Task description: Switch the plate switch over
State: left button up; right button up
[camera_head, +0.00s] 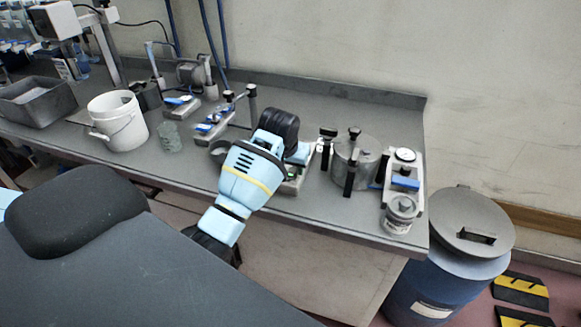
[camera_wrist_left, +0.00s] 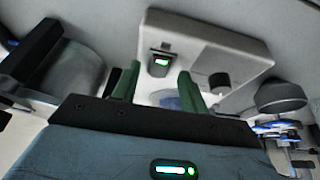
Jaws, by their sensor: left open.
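The plate switch (camera_wrist_left: 160,63) is a small black rocker with a lit green face, on the pale housing of the plate unit (camera_wrist_left: 232,58) in the left wrist view. A black knob (camera_wrist_left: 219,82) sits to its right. My left gripper (camera_wrist_left: 157,88) is open, its two green fingers on either side of the line to the switch, with nothing between them. I cannot tell whether the fingers touch the housing. In the head view my left arm hides most of the plate unit (camera_head: 291,187). My right gripper is not in view.
A metal pot (camera_head: 366,170) with black clamps stands close to the right of the plate unit. A scale-like device (camera_head: 406,170) and a small jar (camera_head: 399,215) are farther right. A white bucket (camera_head: 118,130), a glass beaker (camera_head: 171,139) and blue-topped fixtures (camera_head: 212,124) stand left.

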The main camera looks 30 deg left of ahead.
pick_arm(q)
jog(key=shift+w+f, duration=0.15)
jog(key=shift+f, duration=0.2)
jog(key=shift+c, duration=0.4)
grip_shut()
jog(key=shift+w+a+r+g, duration=0.1)
jog(key=shift+w+r+g, duration=0.05)
jog(key=shift+g, duration=0.25)
jog(key=shift+w+g+h, duration=0.25)
jog(key=shift+g+h, duration=0.05)
jog(key=shift+g, duration=0.6)
jog(key=shift+o, duration=0.4)
grip_release()
